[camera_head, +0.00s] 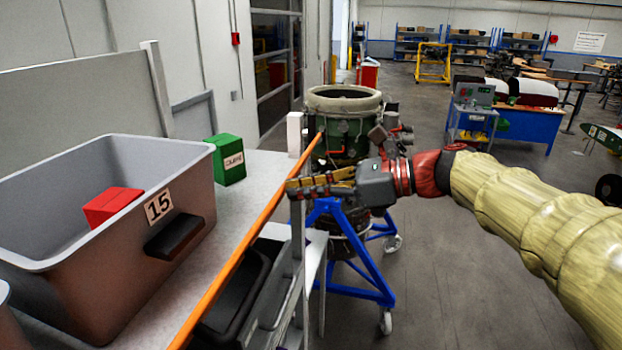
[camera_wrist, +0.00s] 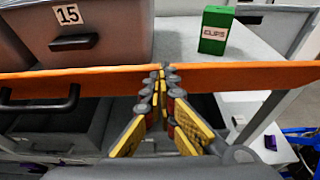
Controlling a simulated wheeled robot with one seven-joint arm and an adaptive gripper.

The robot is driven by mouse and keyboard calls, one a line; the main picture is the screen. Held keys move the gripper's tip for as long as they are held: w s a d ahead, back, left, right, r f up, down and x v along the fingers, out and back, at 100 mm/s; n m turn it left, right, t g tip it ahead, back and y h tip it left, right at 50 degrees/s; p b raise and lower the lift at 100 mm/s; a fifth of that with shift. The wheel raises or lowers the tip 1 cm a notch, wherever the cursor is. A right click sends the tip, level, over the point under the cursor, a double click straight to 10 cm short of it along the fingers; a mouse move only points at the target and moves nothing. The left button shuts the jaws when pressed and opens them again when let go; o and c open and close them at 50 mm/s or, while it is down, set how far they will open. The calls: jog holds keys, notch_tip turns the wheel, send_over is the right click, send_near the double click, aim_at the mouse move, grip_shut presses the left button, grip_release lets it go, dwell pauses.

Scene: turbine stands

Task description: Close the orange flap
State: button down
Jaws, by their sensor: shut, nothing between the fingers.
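The orange flap (camera_head: 243,262) runs as a long thin strip along the front edge of the grey shelf top (camera_head: 262,172). In the wrist view the flap (camera_wrist: 245,76) spans the whole width, with its orange face towards me. My gripper (camera_head: 292,188) is shut and empty, at the far half of the flap on its outer side. In the wrist view the fingertips (camera_wrist: 163,72) meet in front of the flap and overlap it. I cannot tell whether they touch it.
A grey bin labelled 15 (camera_head: 190,190) holding a red box (camera_head: 112,204) and a green clips box (camera_head: 229,160) stand on the shelf. A turbine (camera_head: 345,125) on a blue stand (camera_head: 362,262) is just beyond. Floor lies open to the right.

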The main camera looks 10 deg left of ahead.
jog(key=shift+w+a+r+p, duration=0.1)
jog(key=shift+a+r+p, duration=0.35)
jog(key=shift+a, duration=0.25)
jog(key=shift+w+a+r+p, duration=0.1)
jog(key=shift+a+r+p, duration=0.2)
jog(key=shift+a+p, duration=0.35)
jog(key=shift+a+r+p, duration=0.4)
jog(key=shift+a, duration=0.4)
